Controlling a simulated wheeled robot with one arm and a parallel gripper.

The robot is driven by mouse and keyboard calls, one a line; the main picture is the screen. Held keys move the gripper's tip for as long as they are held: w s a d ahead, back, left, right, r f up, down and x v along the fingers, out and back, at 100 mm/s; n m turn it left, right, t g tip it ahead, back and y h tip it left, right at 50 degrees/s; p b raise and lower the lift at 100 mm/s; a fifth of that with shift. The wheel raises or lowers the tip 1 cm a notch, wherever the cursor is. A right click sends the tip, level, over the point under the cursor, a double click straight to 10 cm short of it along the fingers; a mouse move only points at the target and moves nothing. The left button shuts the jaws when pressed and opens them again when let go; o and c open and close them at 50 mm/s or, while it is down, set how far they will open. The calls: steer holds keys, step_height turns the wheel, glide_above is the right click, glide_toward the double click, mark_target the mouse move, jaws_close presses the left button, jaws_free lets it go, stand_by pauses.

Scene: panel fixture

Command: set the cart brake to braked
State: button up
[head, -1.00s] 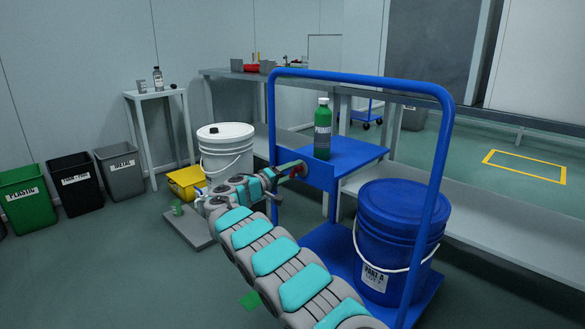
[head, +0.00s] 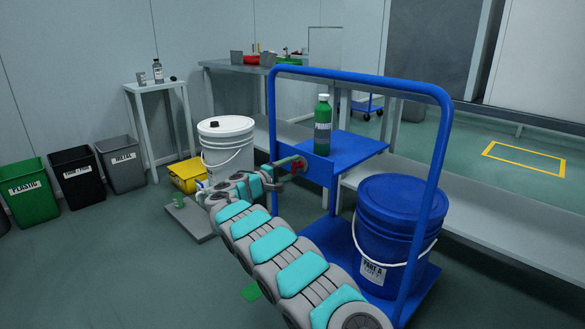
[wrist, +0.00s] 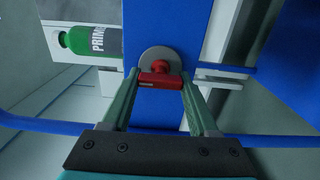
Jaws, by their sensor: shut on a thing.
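The blue cart (head: 441,190) stands at the centre right in the head view. Its brake handle is a red bar on a round grey disc, fixed to the blue panel. In the wrist view the red handle (wrist: 160,79) lies crosswise in the picture, with the grey disc (wrist: 152,56) behind it. My gripper (wrist: 160,84) has its two green fingers on either side of the red handle and is shut on it. In the head view my gripper (head: 290,169) is at the cart's upper left panel, and the handle is partly hidden by it. No brake marking is readable.
A green bottle (head: 322,125) stands on the cart's upper shelf. A blue bucket (head: 392,240) sits on its lower deck. A white bucket (head: 226,140), a yellow box (head: 186,174) and bins (head: 78,178) stand left.

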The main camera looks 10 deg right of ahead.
steer(key=o, duration=1.4)
steer(key=shift+a, duration=0.1)
steer(key=v, duration=0.7)
steer(key=shift+s+a, duration=0.2)
steer(key=shift+s, duration=0.05)
